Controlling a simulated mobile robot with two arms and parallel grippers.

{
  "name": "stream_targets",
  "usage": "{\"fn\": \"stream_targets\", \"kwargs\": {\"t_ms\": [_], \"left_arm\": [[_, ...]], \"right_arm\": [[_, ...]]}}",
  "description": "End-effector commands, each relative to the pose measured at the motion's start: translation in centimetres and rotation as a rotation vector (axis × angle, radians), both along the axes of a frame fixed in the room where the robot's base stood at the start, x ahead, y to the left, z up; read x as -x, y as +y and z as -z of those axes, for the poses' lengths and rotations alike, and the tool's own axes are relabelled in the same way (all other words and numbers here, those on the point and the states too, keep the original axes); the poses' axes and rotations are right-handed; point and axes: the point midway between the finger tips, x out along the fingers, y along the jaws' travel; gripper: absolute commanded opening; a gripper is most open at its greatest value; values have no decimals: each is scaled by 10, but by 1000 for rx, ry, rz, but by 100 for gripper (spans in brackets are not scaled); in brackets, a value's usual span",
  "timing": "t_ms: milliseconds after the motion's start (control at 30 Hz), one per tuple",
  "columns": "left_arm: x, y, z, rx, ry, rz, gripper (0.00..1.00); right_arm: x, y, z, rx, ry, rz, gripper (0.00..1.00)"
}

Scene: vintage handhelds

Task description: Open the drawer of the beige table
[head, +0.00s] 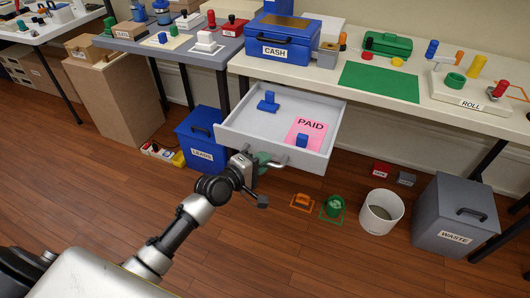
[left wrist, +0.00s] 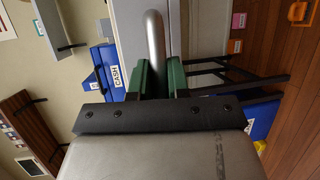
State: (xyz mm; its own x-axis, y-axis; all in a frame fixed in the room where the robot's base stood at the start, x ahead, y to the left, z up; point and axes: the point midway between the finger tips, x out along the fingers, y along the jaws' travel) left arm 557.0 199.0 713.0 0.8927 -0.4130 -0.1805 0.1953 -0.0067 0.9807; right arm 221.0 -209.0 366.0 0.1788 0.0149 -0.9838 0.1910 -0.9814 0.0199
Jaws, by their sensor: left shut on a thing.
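The drawer (head: 262,118) of the beige table (head: 290,67) is pulled out and sticks out well past the table's front edge. Inside it lie a blue piece (head: 268,102) and a pink card marked PAID (head: 318,127) with another blue piece (head: 302,141) on it. My left gripper (head: 262,160) is at the drawer front. In the left wrist view its green fingers (left wrist: 160,78) are shut on the silver bar handle (left wrist: 154,35). The hand hides part of the handle in the head view. My right gripper is not in view.
A blue bin (head: 200,140) stands left of the drawer. A white bucket (head: 381,212), a grey WASTE bin (head: 453,217), and small orange (head: 301,203) and green (head: 333,207) things are on the floor to the right. The floor before the drawer is otherwise clear.

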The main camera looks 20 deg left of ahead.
Motion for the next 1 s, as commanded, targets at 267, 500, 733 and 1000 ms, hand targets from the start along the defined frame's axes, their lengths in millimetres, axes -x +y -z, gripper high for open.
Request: {"fn": "stream_targets", "kwargs": {"t_ms": [267, 500, 733, 1000], "left_arm": [[6, 0, 0, 0, 0, 1, 0], [6, 0, 0, 0, 0, 1, 41], [6, 0, 0, 0, -1, 0, 41], [37, 14, -6, -3, 3, 1, 41]], "right_arm": [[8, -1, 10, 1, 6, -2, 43], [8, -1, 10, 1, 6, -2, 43], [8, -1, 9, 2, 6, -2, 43], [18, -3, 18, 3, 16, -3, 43]]}}
